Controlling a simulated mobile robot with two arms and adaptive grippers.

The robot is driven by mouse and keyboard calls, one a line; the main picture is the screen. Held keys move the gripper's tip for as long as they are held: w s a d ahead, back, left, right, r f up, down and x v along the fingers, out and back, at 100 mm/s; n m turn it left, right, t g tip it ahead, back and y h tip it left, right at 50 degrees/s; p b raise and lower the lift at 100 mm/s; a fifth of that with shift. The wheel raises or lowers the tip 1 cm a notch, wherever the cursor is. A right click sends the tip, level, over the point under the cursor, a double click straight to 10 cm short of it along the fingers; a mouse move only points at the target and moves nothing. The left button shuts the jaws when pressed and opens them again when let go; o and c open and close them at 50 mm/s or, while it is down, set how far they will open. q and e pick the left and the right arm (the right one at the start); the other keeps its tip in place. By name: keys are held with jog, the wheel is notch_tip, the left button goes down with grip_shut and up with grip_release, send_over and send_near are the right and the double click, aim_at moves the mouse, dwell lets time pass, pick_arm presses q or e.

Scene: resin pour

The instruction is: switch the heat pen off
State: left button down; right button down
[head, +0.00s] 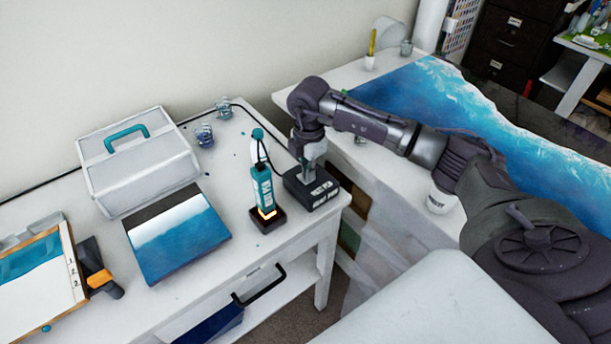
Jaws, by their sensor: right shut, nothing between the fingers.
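The heat pen (262,187) is teal with a white upper part and dark lettering. It stands upright in a small dark holder (268,221), with an orange glow at its lower end. Just right of it is a black box (312,190) with white lettering, on the table's right edge. My right gripper (309,178) points down at the top of this box, shut with nothing in it. Its fingertips are at or just above the box top; I cannot tell if they touch. Any switch is hidden or too small to see. My left gripper is out of view.
A white case (140,165) with a teal handle and a blue-and-white panel (178,238) are left of the pen. Small glass jars (205,136) stand behind. A clipboard (40,285) lies far left. A large blue resin slab (440,115) lies on the right-hand table.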

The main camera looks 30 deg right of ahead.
jog(key=shift+f, duration=0.25)
jog(key=shift+r, duration=0.15)
jog(key=shift+r+p, duration=2.45)
jog(key=shift+r, duration=1)
